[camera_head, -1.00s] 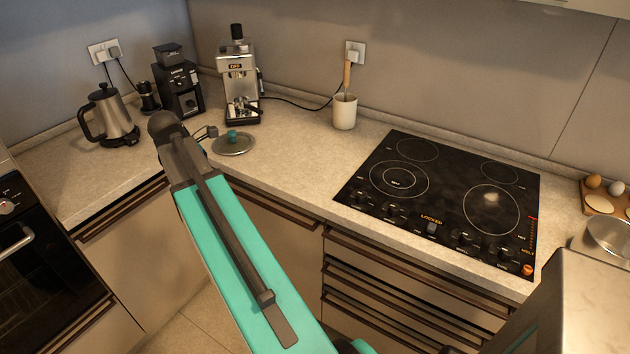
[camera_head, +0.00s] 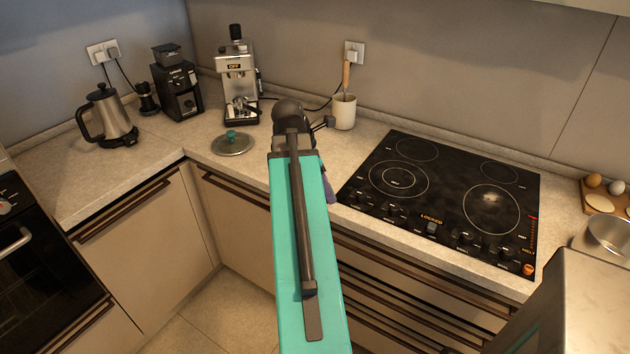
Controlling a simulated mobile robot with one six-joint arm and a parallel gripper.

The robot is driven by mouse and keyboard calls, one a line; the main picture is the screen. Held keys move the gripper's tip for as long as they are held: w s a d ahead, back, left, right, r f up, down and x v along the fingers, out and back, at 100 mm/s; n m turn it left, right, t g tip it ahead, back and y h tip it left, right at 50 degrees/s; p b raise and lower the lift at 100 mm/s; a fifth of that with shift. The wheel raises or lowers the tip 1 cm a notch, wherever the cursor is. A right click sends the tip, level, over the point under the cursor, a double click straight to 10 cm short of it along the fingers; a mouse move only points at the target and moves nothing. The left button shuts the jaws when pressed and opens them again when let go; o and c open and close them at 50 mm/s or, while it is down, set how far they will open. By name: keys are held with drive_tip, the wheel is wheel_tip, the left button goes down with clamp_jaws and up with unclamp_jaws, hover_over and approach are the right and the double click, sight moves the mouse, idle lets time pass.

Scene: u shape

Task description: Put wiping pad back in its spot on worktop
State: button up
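My arm, teal with a dark end, reaches up over the worktop (camera_head: 255,185) between the pot lid and the cooktop. A small piece of something purple, perhaps the wiping pad (camera_head: 329,188), shows just right of the arm near the worktop's front edge. The rest of it is hidden by the arm. I cannot tell whether it is held or lying on the worktop.
A lid with a teal knob (camera_head: 233,143) lies left of my arm. The black cooktop (camera_head: 445,195) is to the right. A white utensil crock (camera_head: 344,112), espresso machine (camera_head: 238,80), grinder (camera_head: 178,88) and kettle (camera_head: 107,115) stand along the back. The left worktop front is clear.

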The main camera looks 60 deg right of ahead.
drive_tip(key=s, duration=0.1)
drive_tip(key=s+d, duration=0.1)
drive_tip(key=s, duration=0.2)
drive_tip(key=shift+d+r, duration=0.1)
drive_tip(key=shift+d, duration=0.15)
drive_tip(key=shift+w, duration=0.1)
drive_tip(key=shift+w+d+f+p, duration=0.25)
drive_tip(key=shift+w+d+p, duration=0.25)
drive_tip(key=shift+w+d, duration=1.2)
drive_tip(key=shift+w+d+f+p, duration=0.2)
drive_tip(key=shift+w+d+p, duration=0.6)
drive_tip(key=shift+w, duration=1.55)
drive_tip(key=shift+w+d+f+p, duration=0.25)
drive_tip(key=shift+w+d, duration=1.35)
drive_tip(key=shift+w, duration=0.4)
drive_tip(key=shift+w+d, duration=0.3)
drive_tip(key=shift+w, duration=0.15)
drive_tip(key=shift+w+d+f+p, duration=0.1)
drive_tip(key=shift+w+f+p, duration=0.05)
drive_tip(key=shift+p, duration=0.15)
drive_tip(key=shift+f+p, duration=0.55)
drive_tip(key=shift+f, duration=1.1)
drive_tip(key=shift+f, duration=0.15)
